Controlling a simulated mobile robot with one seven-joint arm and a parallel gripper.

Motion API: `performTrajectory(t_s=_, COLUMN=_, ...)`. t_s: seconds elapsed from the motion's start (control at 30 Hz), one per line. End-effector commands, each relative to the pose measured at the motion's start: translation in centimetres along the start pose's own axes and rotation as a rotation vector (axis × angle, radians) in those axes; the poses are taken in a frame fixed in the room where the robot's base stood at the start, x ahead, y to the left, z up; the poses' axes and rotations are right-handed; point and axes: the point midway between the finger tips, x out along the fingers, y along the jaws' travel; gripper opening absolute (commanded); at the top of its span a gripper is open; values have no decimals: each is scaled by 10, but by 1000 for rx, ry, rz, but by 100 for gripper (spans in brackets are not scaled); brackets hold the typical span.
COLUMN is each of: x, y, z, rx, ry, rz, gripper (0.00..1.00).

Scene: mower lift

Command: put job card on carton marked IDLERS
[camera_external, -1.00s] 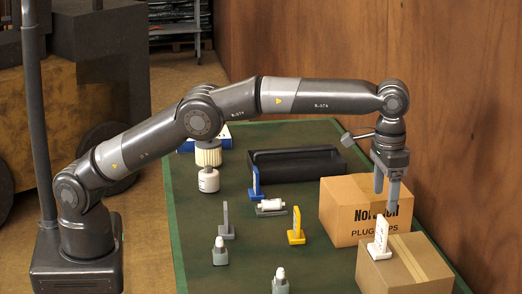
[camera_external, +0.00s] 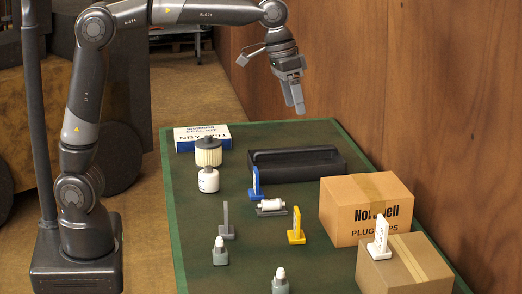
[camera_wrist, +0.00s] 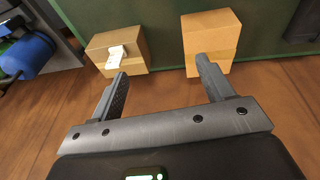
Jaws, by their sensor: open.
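No IDLERS marking is readable on the front carton. The carton behind it (camera_external: 346,217) reads "Norwell PLUG", partly covered by the card. My gripper (camera_external: 294,107) is open and empty, raised well above the table's far part, apart from both cartons. Its two fingers (camera_wrist: 163,88) are spread in the wrist view.
On the green table (camera_external: 200,262) stand a blue stand (camera_external: 256,183), a grey stand (camera_external: 226,222), a yellow stand (camera_external: 296,227) and white-topped bottles. A black tray (camera_external: 295,165), a filter (camera_external: 208,152) and a blue-white box (camera_external: 202,137) are further back. A wooden wall rises along the right.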

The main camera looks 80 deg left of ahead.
Motion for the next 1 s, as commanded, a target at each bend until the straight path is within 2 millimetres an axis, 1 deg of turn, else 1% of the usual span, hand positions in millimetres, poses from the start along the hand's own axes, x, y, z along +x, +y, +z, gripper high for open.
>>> performTrajectory(t_s=0.03, x=-9, y=-12, z=17, rx=-1, ry=17, rz=2, gripper=74)
performTrajectory(t_s=0.1, x=-16, y=-24, z=39, rx=3, ry=39, rz=3, gripper=74)
performTrajectory(t_s=0.17, x=-20, y=-35, z=58, rx=6, ry=58, rz=2, gripper=74)
performTrajectory(t_s=0.33, x=-24, y=-62, z=115, rx=19, ry=111, rz=-7, gripper=74)
performTrajectory(t_s=0.53, x=-15, y=-88, z=186, rx=37, ry=174, rz=-27, gripper=74)
performTrajectory(t_s=0.6, x=-8, y=-97, z=210, rx=44, ry=196, rz=-38, gripper=74)
performTrajectory(t_s=0.7, x=4, y=-107, z=242, rx=53, ry=225, rz=-54, gripper=74)
performTrajectory(t_s=0.83, x=19, y=-116, z=273, rx=64, ry=253, rz=-72, gripper=74)
performTrajectory(t_s=0.9, x=25, y=-119, z=284, rx=68, ry=262, rz=-79, gripper=74)
performTrajectory(t_s=1.0, x=31, y=-122, z=293, rx=73, ry=271, rz=-85, gripper=74)
